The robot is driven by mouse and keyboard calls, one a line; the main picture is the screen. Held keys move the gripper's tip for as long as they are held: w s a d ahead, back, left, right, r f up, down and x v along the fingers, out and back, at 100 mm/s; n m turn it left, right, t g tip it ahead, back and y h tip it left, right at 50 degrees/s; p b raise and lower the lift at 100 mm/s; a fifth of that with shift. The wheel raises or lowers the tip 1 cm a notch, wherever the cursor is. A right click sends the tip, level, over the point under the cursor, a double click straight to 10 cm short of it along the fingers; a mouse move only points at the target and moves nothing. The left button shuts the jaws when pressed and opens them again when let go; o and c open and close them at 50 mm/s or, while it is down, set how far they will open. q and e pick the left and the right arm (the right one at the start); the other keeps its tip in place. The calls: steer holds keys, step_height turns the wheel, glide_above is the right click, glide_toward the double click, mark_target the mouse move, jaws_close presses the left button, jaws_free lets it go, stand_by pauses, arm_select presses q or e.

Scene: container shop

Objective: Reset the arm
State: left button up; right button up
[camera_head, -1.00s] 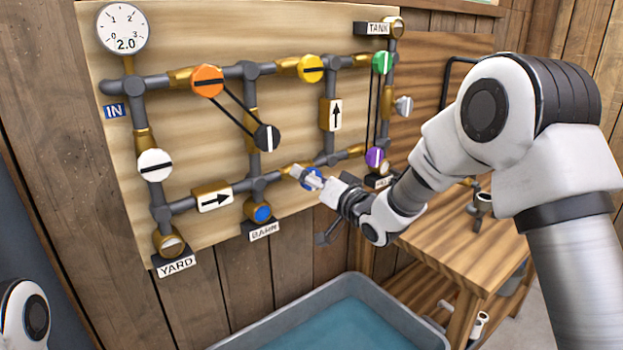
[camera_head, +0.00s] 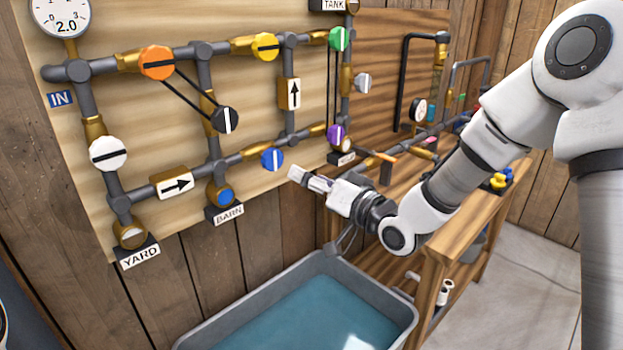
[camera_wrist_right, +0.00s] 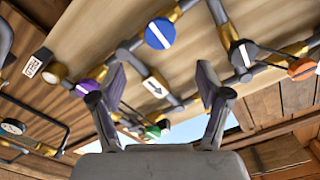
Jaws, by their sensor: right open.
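My right gripper (camera_head: 320,207) is open and empty. It hangs in front of the pipe board, right of and below the blue knob (camera_head: 272,159), with a visible gap to it. In the right wrist view, its two fingers (camera_wrist_right: 162,78) are spread wide with nothing between them. The blue knob (camera_wrist_right: 159,34) shows beyond the fingertips there. My right arm (camera_head: 470,165) comes in from the right. My left gripper is out of view.
The board (camera_head: 150,25) carries pipes, an orange knob (camera_head: 157,63), a yellow knob (camera_head: 265,47), a white knob (camera_head: 108,154) and a gauge (camera_head: 62,12). A grey basin (camera_head: 408,303) of water stands below. A wooden bench (camera_head: 440,240) stands behind my right arm.

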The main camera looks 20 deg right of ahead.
steer(key=s+a+f+g+h, duration=0.1)
steer(key=s+f+g, duration=0.25)
steer(key=f, duration=0.75)
steer(key=s+a+f+g, duration=0.15)
steer(key=s+f, duration=0.25)
steer(key=f, duration=0.7)
steer(key=s+a+f+g+h, duration=0.1)
steer(key=s+f+g, duration=0.25)
steer(key=f, duration=0.75)
steer(key=s+d+f+n+g+h, duration=0.1)
steer(key=s+f+g, duration=0.3)
steer(key=s, duration=0.7)
steer(key=s+d+f+n+g+h, duration=0.1)
steer(key=s+d+f+g+h, duration=0.2)
steer(key=s+f, duration=0.5)
steer(key=s+g, duration=0.1)
steer(key=s, duration=0.3)
steer(key=shift+s+n, duration=0.3)
steer(key=shift+w+g, duration=0.1)
steer(key=shift+g, duration=0.15)
